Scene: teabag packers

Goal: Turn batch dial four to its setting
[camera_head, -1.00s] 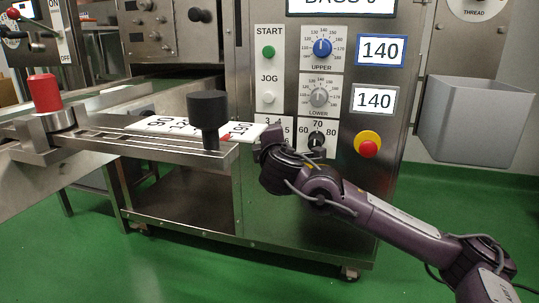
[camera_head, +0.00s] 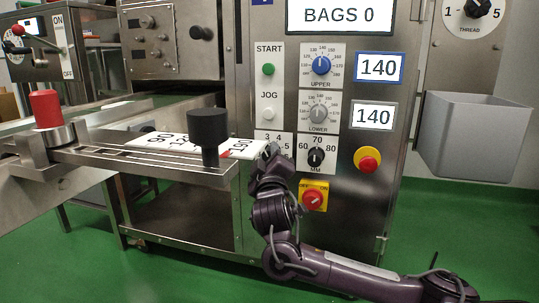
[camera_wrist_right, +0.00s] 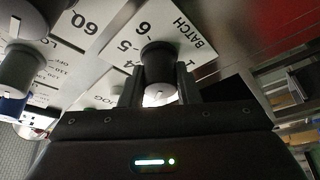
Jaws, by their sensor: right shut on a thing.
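The batch dial's white plate (camera_head: 262,137) is on the steel panel, left of the 60-70-80 MM dial. In the head view my right gripper (camera_head: 270,153) is at this plate and hides the dial's knob. In the right wrist view the black knob (camera_wrist_right: 160,62) stands between the two fingers of my right gripper (camera_wrist_right: 160,92), which is shut on it. The plate there (camera_wrist_right: 172,22) reads BATCH, with 4, 5 and 6 legible. The knob's pointer does not show clearly. My left gripper is not in view.
The MM dial (camera_head: 316,157) is just right of my gripper. A red switch on yellow (camera_head: 313,197) is below, and a red stop button (camera_head: 367,160) is further right. A steel shelf with a black post (camera_head: 207,125) is close on the left. A grey bin (camera_head: 472,140) hangs at right.

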